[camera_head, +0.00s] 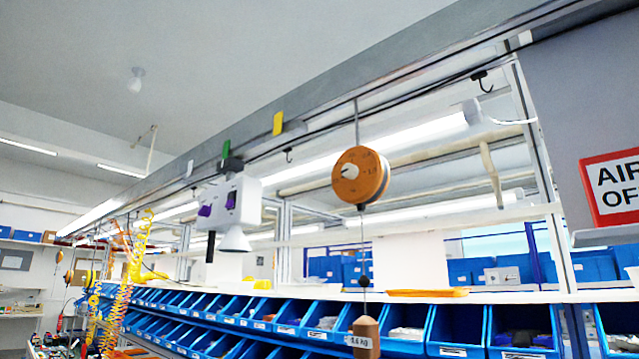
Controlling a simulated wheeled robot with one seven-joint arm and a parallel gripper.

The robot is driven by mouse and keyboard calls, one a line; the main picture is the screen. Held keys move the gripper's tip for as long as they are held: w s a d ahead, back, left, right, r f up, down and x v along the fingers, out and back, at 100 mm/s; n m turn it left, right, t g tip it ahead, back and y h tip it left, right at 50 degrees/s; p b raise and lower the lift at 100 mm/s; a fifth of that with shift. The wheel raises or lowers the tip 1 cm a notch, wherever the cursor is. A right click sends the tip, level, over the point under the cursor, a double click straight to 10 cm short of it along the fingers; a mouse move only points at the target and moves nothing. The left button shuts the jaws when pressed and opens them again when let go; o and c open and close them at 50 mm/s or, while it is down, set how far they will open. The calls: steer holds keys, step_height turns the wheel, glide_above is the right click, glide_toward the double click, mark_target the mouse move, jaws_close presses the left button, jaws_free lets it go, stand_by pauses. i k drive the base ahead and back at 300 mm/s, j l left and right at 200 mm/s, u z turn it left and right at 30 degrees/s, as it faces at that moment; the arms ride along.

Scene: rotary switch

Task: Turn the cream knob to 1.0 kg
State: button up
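An orange round spring balancer (372,164) hangs from the overhead rail, right of the picture's centre. A small cream knob (348,172) with a dark mark sits on its front face. The scale marks around the knob are too small to read, so I cannot tell its setting. A thin cord runs down from the balancer past a dark ball (364,281) to a hanging brown weight (367,332). The weight has a white label ending in "kg"; its number is not clear. My gripper is not in view.
A white and purple device (233,209) hangs from the rail to the left. The grey rail (330,90) crosses overhead. Rows of blue bins (456,328) lie below. A red-framed sign (615,187) is at the right. The space around the balancer's front looks clear.

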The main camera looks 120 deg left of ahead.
mark_target(349, 170)
steer(key=u, duration=3.25)
